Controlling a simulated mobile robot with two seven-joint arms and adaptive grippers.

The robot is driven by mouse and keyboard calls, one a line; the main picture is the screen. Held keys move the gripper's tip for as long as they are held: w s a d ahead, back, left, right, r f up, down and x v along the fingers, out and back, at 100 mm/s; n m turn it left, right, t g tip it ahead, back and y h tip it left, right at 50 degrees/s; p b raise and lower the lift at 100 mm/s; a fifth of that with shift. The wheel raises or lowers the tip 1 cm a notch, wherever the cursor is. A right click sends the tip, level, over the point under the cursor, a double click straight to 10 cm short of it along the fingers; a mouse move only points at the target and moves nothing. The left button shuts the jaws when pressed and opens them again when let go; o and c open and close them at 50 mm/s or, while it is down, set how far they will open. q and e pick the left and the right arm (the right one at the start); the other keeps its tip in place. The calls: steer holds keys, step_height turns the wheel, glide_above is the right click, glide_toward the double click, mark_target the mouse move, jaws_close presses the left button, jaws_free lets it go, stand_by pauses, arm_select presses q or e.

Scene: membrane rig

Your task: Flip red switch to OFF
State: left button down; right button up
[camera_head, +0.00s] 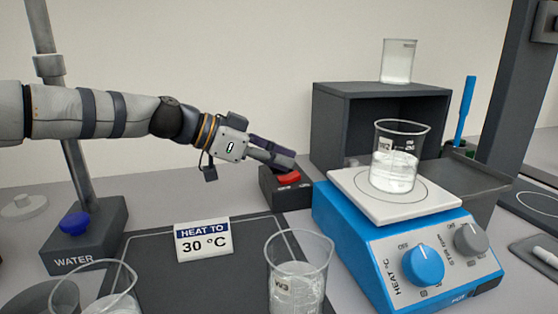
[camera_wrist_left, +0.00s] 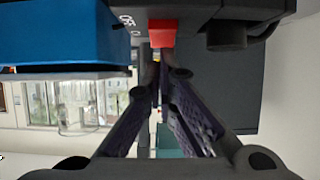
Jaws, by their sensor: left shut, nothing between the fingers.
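The red switch (camera_head: 289,178) sits on a small black box (camera_head: 286,198) behind the hotplate's left side. My left gripper (camera_head: 291,166) is shut and empty, its fingertips just above the red switch. In the left wrist view, which looks upside down, the fingertips (camera_wrist_left: 160,62) point at the red switch (camera_wrist_left: 162,33), very close to it. I cannot tell whether they touch. Part of a white label, apparently "OFF", shows on the black box (camera_wrist_left: 127,24) beside the switch. The switch's exact tilt is unclear. My right gripper is not in view.
A blue hotplate (camera_head: 338,233) with a beaker (camera_head: 396,170) on its white top stands right of the switch box. A dark shelf (camera_head: 330,125) is behind it. Another beaker (camera_head: 299,270) and a "HEAT TO 30 °C" sign (camera_head: 203,240) stand in front.

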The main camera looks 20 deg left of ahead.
arm_select(q)
steer(key=shift+r, duration=0.1)
step_height(320, 180, up, 10)
stand_by(0.4)
step_height(320, 180, up, 12)
steer(key=p, duration=0.2)
glide_above(281, 178)
steer(key=shift+r, duration=0.4)
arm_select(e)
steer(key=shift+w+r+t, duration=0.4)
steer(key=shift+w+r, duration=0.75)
arm_select(q)
steer(key=shift+f, duration=0.1)
